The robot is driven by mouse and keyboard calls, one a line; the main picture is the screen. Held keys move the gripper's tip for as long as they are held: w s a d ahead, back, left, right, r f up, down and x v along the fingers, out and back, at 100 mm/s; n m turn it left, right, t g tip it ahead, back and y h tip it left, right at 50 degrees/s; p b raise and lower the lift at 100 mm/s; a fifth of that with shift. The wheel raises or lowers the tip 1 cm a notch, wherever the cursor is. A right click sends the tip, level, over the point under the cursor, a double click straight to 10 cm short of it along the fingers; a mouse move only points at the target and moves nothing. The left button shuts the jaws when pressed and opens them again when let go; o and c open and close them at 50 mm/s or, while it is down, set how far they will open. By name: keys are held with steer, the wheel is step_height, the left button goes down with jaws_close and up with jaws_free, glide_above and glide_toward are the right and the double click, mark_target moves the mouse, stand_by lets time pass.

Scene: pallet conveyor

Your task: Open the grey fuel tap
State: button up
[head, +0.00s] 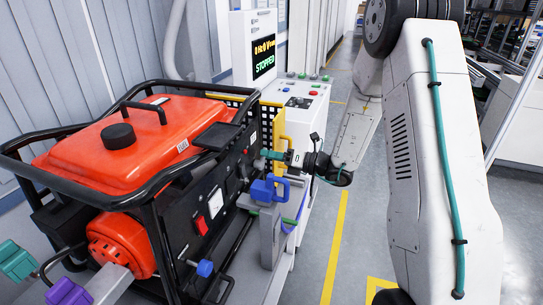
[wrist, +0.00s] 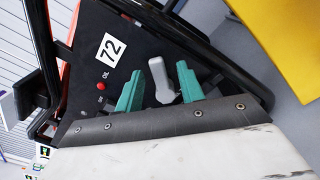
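The grey fuel tap (wrist: 160,82) shows in the wrist view as a short, rounded lever on the black panel (wrist: 90,65) of the generator. My gripper (wrist: 160,70) has its two teal fingers apart, one on each side of the tap, with dark gaps between them and it. I cannot tell how deep the fingers reach around the lever. In the head view my gripper (head: 270,155) is at the right end of the red generator's (head: 125,145) panel, and the tap cannot be made out there.
A black tube frame (head: 150,200) surrounds the generator. Blue clamp-like parts (head: 265,190) stand in front of the panel, just below my gripper. A white control cabinet (head: 300,100) with a "STOPPED" screen (head: 263,57) is behind. The floor to the right is clear, with a yellow line (head: 335,245).

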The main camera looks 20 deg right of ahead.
steer(key=v, duration=0.7)
steer(key=shift+s+d, duration=0.2)
steer(key=shift+d, duration=0.05)
